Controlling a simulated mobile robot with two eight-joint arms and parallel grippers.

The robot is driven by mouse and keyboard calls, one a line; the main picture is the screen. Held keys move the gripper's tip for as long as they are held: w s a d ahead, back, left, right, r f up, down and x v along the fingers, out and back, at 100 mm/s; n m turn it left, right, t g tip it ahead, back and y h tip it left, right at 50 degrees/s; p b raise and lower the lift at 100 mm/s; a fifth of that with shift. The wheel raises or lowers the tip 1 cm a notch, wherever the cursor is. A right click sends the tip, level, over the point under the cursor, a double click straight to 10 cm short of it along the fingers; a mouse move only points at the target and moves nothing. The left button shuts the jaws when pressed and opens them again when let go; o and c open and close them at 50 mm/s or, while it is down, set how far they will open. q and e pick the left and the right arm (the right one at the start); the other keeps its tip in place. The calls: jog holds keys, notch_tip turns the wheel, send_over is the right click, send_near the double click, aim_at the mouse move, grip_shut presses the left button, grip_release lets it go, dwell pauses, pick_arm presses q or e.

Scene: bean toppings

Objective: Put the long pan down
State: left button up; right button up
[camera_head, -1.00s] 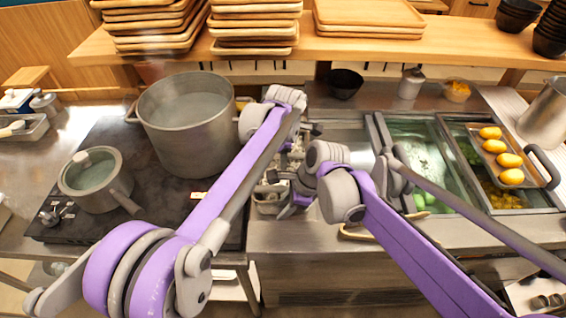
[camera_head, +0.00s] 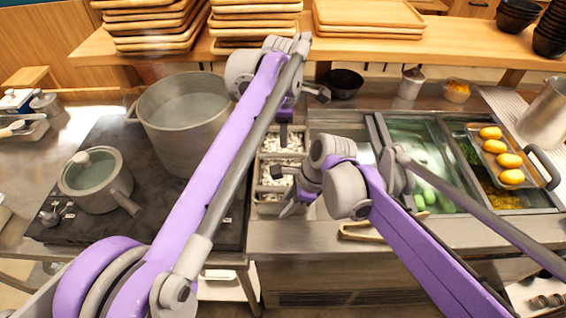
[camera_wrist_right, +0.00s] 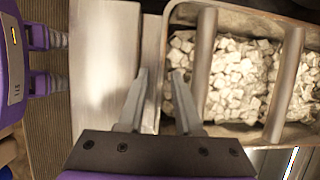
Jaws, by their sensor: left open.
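The long pan (camera_head: 268,208) is a metal container of white cubes set in the counter between the stove and the topping bins. In the right wrist view, crossbars (camera_wrist_right: 204,62) span it. My right gripper (camera_head: 286,188) is at its near end. My left gripper (camera_head: 284,130) is open above the pan's far part, pointing down. The left fingertips are small, and contact with the pan cannot be made out.
A big pot (camera_head: 188,135) and a small lidded pot (camera_head: 95,190) stand on the black stove at left. Topping bins (camera_head: 420,160) and a handled tray of yellow pieces (camera_head: 495,160) are at right. A shelf with stacked wooden trays (camera_head: 255,25) spans the back.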

jog(key=v, duration=1)
pick_arm(q)
jog(key=shift+s+f, duration=0.1)
pick_arm(e)
jog(key=shift+s+f, duration=0.1)
jog(key=shift+s, duration=0.05)
